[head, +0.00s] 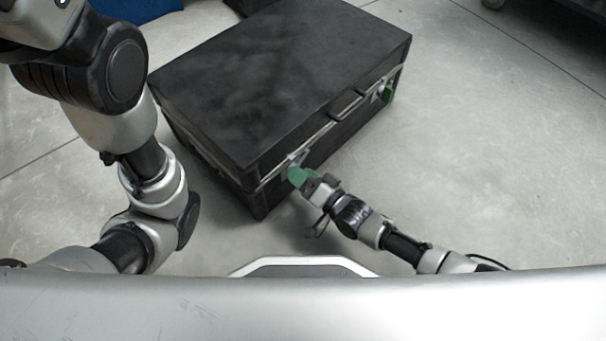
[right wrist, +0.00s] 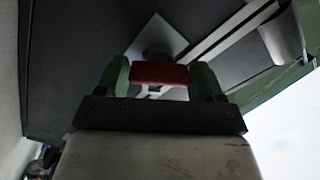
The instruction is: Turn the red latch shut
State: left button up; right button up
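The red latch (right wrist: 160,75) shows in the right wrist view, in front of a pale metal plate on the dark case. The black case (head: 265,75) lies on the floor in the head view. My right gripper (head: 300,178) is at the near end of the case's front side. In the right wrist view its two green fingers (right wrist: 161,78) stand on either side of the red latch and appear to touch it. The red latch cannot be made out in the head view, where the gripper covers that spot. My left arm is at the left, its gripper out of view.
A handle (head: 345,104) sits midway along the case's front side. A green fitting (head: 388,92) is at its far right end. The grey floor (head: 490,170) to the right is clear. A blue object (head: 135,8) lies at the top left.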

jog(key=c, duration=0.5)
jog(key=shift+o, duration=0.2)
jog(key=n+p, duration=0.2)
jog(key=n, duration=0.3)
jog(key=shift+r, duration=0.1)
jog(key=n+p, duration=0.1)
jog(key=n, duration=0.2)
jog(key=shift+n+p, duration=0.3)
jog(key=shift+n, duration=1)
jog(key=o, duration=0.9)
